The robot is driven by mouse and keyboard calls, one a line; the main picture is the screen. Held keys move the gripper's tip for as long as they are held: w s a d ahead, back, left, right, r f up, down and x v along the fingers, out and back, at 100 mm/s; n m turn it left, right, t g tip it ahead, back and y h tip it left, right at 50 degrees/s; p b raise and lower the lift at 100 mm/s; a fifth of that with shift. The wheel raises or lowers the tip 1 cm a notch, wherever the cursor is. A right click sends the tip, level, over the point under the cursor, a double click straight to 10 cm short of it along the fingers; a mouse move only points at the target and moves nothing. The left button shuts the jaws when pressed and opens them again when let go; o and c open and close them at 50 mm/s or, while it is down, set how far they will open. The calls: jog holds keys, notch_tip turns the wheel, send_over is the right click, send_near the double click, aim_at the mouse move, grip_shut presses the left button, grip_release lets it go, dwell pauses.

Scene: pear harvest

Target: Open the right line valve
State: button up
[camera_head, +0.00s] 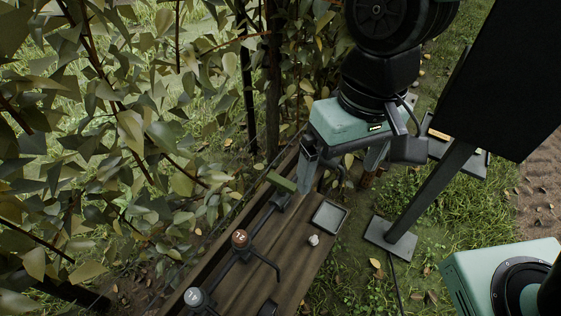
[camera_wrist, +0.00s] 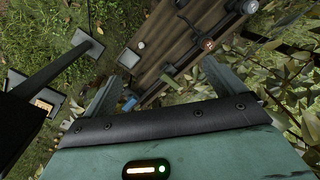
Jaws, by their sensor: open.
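A dark pipe (camera_head: 262,222) runs along the wooden planks. At its far right end sits a green block-like handle (camera_head: 281,184), lying across the pipe's line; I take it for the right line valve. Nearer along the pipe are a brown numbered cap (camera_head: 240,238) with a dark side lever and a grey numbered cap (camera_head: 194,297); both also show in the wrist view, brown (camera_wrist: 208,44) and grey (camera_wrist: 248,7). My gripper (camera_head: 335,186) is open, just right of the green handle, with one finger close to it. Contact cannot be told. In the wrist view the fingers are spread (camera_wrist: 160,72).
A small grey tray (camera_head: 329,217) and a pale lump (camera_head: 313,240) lie on the planks (camera_head: 290,265). A blue piece (camera_wrist: 129,103) lies near a finger. Leafy branches (camera_head: 100,130) crowd the left. A dark post on a base plate (camera_head: 390,238) stands right.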

aim_at(282, 180)
jog(key=w+a+f+m+h+p, duration=0.1)
jog(key=w+a+f+m, duration=0.1)
jog(key=w+a+m, duration=0.35)
jog(key=w+a+f+m, duration=0.1)
jog(key=w+a+m, duration=0.1)
jog(key=w+m, duration=0.5)
jog(key=shift+n, duration=0.55)
jog(key=f, duration=1.1)
jog(key=w+f, duration=0.1)
jog(key=f, duration=0.5)
jog(key=shift+w+d+f, duration=0.1)
jog(key=shift+d+f, duration=0.15)
jog(key=c, duration=1)
